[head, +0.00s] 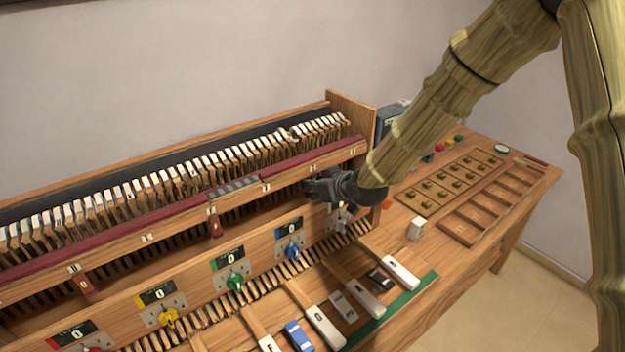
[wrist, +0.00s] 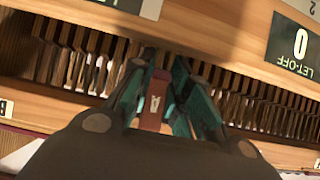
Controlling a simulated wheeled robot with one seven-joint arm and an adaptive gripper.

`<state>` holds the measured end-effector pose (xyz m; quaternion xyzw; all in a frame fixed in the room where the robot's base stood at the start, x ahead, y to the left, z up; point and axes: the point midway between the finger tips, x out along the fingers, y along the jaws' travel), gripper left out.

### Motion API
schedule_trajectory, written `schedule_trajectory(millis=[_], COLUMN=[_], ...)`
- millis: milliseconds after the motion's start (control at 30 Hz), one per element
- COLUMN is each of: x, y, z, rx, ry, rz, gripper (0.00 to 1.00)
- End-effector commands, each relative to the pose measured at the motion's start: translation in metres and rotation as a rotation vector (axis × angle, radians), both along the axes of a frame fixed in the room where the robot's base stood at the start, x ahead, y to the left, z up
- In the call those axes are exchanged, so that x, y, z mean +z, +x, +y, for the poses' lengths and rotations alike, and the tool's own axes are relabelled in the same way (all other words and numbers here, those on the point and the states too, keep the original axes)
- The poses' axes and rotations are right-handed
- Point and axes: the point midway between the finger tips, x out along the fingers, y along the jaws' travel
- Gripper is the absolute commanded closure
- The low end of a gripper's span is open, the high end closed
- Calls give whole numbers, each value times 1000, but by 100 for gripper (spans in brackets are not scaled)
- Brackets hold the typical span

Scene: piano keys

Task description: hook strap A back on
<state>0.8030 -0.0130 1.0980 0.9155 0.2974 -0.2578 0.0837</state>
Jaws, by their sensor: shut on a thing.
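Strap A is a short red-brown tab with a pale letter mark, seen upside down in the wrist view (wrist: 153,103). My gripper (wrist: 155,82) has its dark teal fingers on either side of the tab and is shut on it. In the head view my gripper (head: 312,187) is at the right part of the piano action, just below the dark red rail (head: 180,207). The strap is hidden there behind my gripper. I cannot tell whether its end touches a hook.
Similar red-brown straps hang further left, one near the middle (head: 215,226) and one lower left (head: 86,286). Below my gripper is a wooden panel with a blue knob (head: 291,251) and a green knob (head: 235,283).

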Motion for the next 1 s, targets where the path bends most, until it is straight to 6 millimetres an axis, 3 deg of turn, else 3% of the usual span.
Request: schedule_trajectory(millis=[667, 700, 800, 1000], x=[1, 1, 1, 1], y=[-2, -2, -2, -2], z=[-2, -2, -2, -2], rx=[-1, -1, -1, 0], ry=[-47, -47, -47, -47], rz=[64, 64, 64, 65], gripper=[100, 80, 62, 59])
